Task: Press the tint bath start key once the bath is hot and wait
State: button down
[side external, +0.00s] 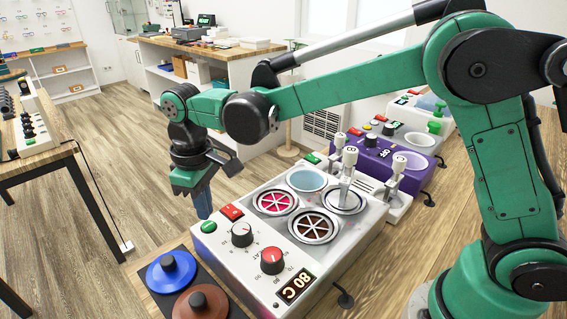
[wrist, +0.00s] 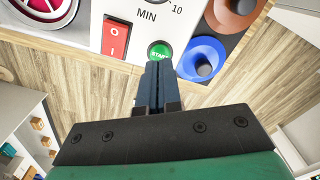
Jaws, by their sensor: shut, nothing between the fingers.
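The tint bath (side external: 225,262) is a white unit with round wells on top; two hold pink and brown liquid under spoked covers. In the wrist view the fingertips (wrist: 154,66) overlap the key's lower edge. I cannot tell whether they touch it.
Blue (side external: 171,270) and brown (side external: 201,303) knobbed lids lie in front. A purple unit (side external: 388,160) stands behind. Open floor lies left.

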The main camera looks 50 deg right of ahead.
jog(key=shift+f, duration=1.1)
dwell(0.4)
notch_tip(320, 180, up, 8)
dwell(1.0)
jog(key=s+d+m+t, duration=0.2)
jog(key=s+d, duration=0.1)
jog(key=d, duration=0.1)
jog(key=s+d+f+m+t, duration=0.1)
jog(key=s+d+m+t, duration=0.1)
jog(key=s+d, duration=0.2)
jog(key=s+d+m+t, duration=0.2)
jog(key=s+d+t, duration=0.1)
jog(key=d, duration=0.3)
jog(key=shift+s+f, duration=0.4)
jog(key=shift+s, duration=0.15)
dwell(3.2)
